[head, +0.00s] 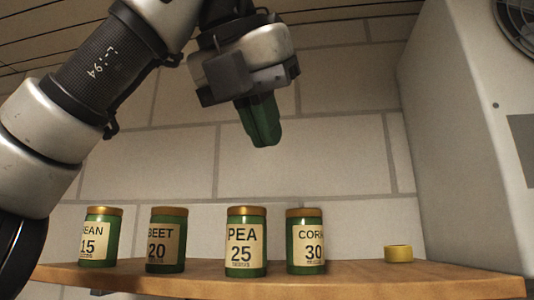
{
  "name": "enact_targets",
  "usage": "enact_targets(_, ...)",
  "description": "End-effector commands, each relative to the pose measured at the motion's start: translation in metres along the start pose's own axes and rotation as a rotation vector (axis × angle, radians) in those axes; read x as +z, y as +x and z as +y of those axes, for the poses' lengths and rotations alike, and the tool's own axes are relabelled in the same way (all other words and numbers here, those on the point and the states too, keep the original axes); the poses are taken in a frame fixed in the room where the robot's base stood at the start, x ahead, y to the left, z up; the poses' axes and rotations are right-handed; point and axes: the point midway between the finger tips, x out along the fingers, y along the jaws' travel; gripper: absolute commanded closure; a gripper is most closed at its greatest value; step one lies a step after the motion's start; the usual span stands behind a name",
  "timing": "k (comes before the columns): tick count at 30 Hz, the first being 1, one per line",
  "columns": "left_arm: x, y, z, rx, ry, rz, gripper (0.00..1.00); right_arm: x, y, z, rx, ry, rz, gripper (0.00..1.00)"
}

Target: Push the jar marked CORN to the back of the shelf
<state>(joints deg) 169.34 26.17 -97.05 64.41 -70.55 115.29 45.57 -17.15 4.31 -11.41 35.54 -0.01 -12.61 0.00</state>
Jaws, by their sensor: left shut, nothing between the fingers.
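The jar marked CORN (305,243) stands upright on the wooden shelf (420,282), green with a gold lid and a cream label reading 30. It is the rightmost of a row of jars. My left gripper (265,142) points down, high above the shelf, with its green fingers shut and empty. It is above and to the left of the CORN jar in the picture, clear of every jar. My right gripper is not in view.
The PEA jar (246,243) stands close left of CORN. The BEET jar (166,241) and a partly cut-off BEAN jar (99,238) are farther left. A small yellow ring-shaped thing (398,253) sits right of CORN. A grey cabinet (465,160) rises at the right.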

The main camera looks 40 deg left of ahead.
Motion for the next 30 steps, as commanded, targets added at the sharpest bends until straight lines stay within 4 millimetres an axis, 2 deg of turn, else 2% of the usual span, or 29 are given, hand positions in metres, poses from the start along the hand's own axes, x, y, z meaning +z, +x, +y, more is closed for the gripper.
enact_targets(1, -0.006, 0.012, -0.001, -0.001, -0.002, 0.001, 1.00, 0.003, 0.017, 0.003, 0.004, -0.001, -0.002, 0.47)
enact_targets(4, -0.007, 0.023, 0.000, 0.000, -0.004, 0.000, 1.00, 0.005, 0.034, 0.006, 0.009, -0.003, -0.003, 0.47)
enact_targets(5, -0.002, 0.029, 0.000, -0.001, 0.002, 0.007, 1.00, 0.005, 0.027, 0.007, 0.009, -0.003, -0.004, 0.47)
enact_targets(14, 0.001, 0.089, 0.001, 0.001, 0.000, 0.003, 1.00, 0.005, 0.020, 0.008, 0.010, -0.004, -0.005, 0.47)
enact_targets(16, 0.011, 0.094, 0.000, 0.000, -0.001, 0.002, 1.00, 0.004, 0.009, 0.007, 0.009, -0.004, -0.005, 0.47)
enact_targets(21, 0.025, 0.110, 0.000, 0.000, -0.001, 0.002, 1.00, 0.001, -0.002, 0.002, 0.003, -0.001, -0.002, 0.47)
enact_targets(30, 0.028, 0.118, 0.000, -0.001, -0.002, 0.000, 1.00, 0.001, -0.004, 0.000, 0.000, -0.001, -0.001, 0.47)
